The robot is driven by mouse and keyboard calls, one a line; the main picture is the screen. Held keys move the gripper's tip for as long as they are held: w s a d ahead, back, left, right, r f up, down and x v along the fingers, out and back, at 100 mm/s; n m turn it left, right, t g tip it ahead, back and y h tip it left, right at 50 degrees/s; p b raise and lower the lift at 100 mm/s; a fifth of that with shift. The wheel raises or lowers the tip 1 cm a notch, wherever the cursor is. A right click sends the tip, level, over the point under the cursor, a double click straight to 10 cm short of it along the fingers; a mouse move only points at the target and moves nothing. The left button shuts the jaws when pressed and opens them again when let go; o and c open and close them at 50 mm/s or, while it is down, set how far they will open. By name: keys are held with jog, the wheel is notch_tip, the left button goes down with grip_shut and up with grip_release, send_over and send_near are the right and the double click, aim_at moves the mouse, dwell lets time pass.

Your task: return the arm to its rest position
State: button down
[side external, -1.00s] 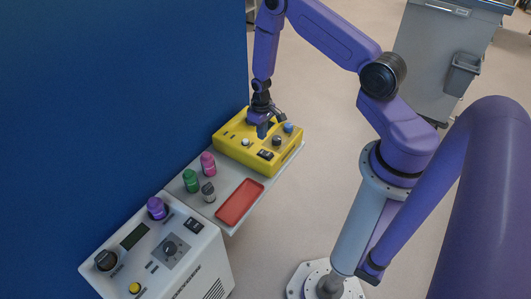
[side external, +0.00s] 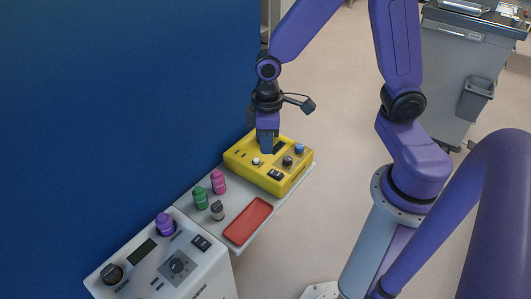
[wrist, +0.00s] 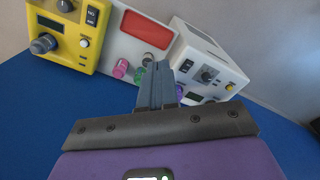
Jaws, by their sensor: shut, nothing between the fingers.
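My gripper (side external: 267,143) points down above the left part of the yellow box (side external: 262,178) in the side view. In the wrist view its two blue-grey fingers (wrist: 158,75) are together, with nothing between them. The arm bends up and over from its base on the right. The yellow box has a white knob, a dark knob, a blue knob and a black switch on top. I cannot tell from the side view how far the fingertips are above it.
A shelf holds a red tray (side external: 249,220) and green (side external: 200,198), pink (side external: 218,182) and grey-capped (side external: 217,211) vials. A white device (side external: 135,276) with a purple vial (side external: 165,225) stands front left. A blue wall (side external: 110,110) is close behind. A grey cart (side external: 455,75) stands back right.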

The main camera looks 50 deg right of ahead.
jog(key=s+r+n, duration=0.2)
jog(key=s+r, duration=0.2)
jog(key=s, duration=0.4)
jog(key=s+d+r+n, duration=0.1)
jog(key=s+r+n, duration=0.2)
jog(key=s, duration=0.5)
jog(key=shift+s+d+r, duration=0.2)
jog(key=shift+r, duration=0.4)
